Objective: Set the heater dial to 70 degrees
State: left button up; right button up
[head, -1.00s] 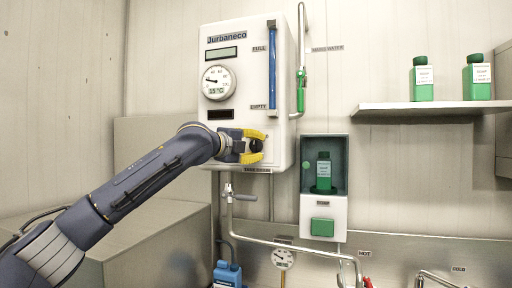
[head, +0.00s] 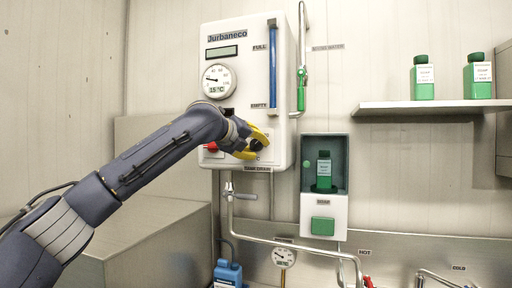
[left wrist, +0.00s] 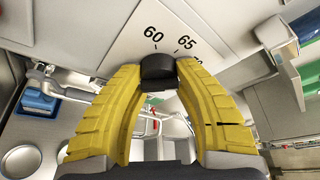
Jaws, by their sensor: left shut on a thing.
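The white heater (head: 290,75) hangs on the wall, with a round gauge (head: 218,81) reading about 15 °C and a small display. Its black dial (head: 255,145) is at the lower right of the front panel. My left gripper (head: 262,144) is shut on the dial with yellow fingers on both sides. In the left wrist view the black dial (left wrist: 158,70) sits between the fingertips (left wrist: 160,78), with the marks 60 and 65 above it and a partly hidden number to the right. The dial's pointer is not clear. My right gripper is not in view.
A red part (head: 212,146) shows beside my wrist on the heater. A soap dispenser (head: 323,190) hangs at the right of the heater, and a shelf (head: 430,107) holds green bottles. Pipes (head: 290,243) run below. A blue container (head: 227,274) stands underneath.

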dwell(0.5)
pick_arm(q)
jog(key=o, duration=1.2)
jog(key=shift+d, duration=0.1)
jog(key=v, duration=1.2)
jog(key=shift+f, duration=0.1)
